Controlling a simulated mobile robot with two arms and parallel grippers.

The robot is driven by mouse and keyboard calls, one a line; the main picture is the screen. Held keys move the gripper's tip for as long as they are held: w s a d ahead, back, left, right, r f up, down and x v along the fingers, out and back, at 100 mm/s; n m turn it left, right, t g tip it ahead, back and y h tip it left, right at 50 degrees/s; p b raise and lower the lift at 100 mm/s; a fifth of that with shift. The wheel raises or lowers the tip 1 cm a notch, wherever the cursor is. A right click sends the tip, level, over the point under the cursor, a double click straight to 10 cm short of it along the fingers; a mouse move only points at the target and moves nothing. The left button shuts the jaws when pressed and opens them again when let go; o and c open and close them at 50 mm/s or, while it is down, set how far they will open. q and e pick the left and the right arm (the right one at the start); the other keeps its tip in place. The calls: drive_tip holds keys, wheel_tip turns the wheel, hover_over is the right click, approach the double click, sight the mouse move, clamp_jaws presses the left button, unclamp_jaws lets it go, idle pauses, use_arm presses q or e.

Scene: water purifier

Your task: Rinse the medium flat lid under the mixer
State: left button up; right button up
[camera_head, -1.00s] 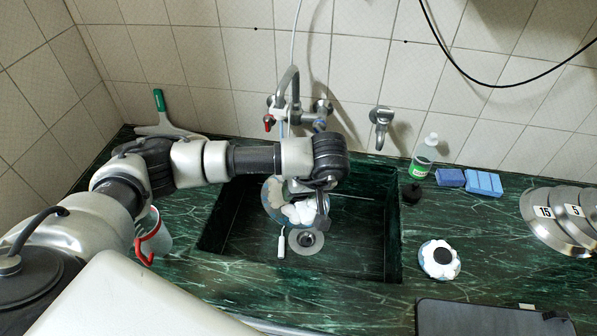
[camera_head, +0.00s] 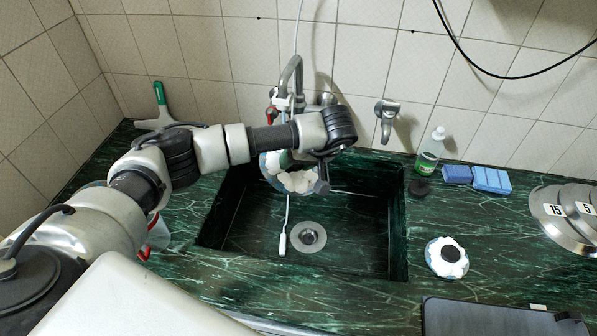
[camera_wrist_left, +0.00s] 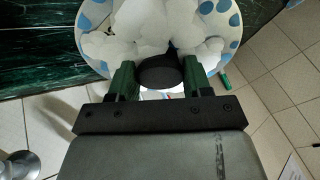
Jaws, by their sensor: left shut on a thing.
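My left gripper (camera_head: 305,158) is shut on the black knob (camera_wrist_left: 160,72) of a round white lid with blue dots. The held lid (camera_head: 268,172) is tilted over the back of the sink, below and close to the mixer (camera_head: 291,80). Thick white foam (camera_head: 299,181) covers much of its face, and it also shows in the left wrist view (camera_wrist_left: 150,25). My wrist hides part of the lid. I cannot make out any running water. My right gripper is not in view.
A smaller foamy lid (camera_head: 434,258) with a black knob lies right of the sink (camera_head: 355,235). A white-handled tool (camera_head: 283,242) lies in the sink near the drain (camera_head: 308,237). A soap bottle (camera_head: 429,150), blue sponges (camera_head: 490,180) and metal lids (camera_head: 553,226) stand right.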

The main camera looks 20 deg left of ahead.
use_arm(q)
drive_tip(key=shift+w+a+f+b, duration=0.2)
drive_tip(key=shift+w+a+b, duration=0.05)
drive_tip(key=shift+w+b, duration=0.15)
drive_tip(key=shift+w+a+f+b, duration=0.2)
drive_tip(key=shift+w+b, duration=0.05)
drive_tip(key=shift+w, duration=0.1)
drive_tip(key=shift+y, duration=0.3)
drive_tip(key=w+a+b, duration=0.2)
drive_tip(key=w, duration=0.1)
drive_tip(key=shift+w+a+b, duration=0.1)
drive_tip(key=shift+a+b, duration=0.15)
drive_tip(key=shift+b, duration=0.05)
drive_tip(key=shift+w+a+r+b, duration=0.1)
drive_tip(key=shift+w+a+b, duration=0.3)
drive_tip(key=shift+w+a, duration=0.25)
drive_tip(key=shift+w+d, duration=0.1)
drive_tip(key=shift+w+d, duration=0.1)
drive_tip(key=shift+d, duration=0.05)
drive_tip(key=shift+w+d, duration=0.25)
drive_tip(key=shift+d, duration=0.1)
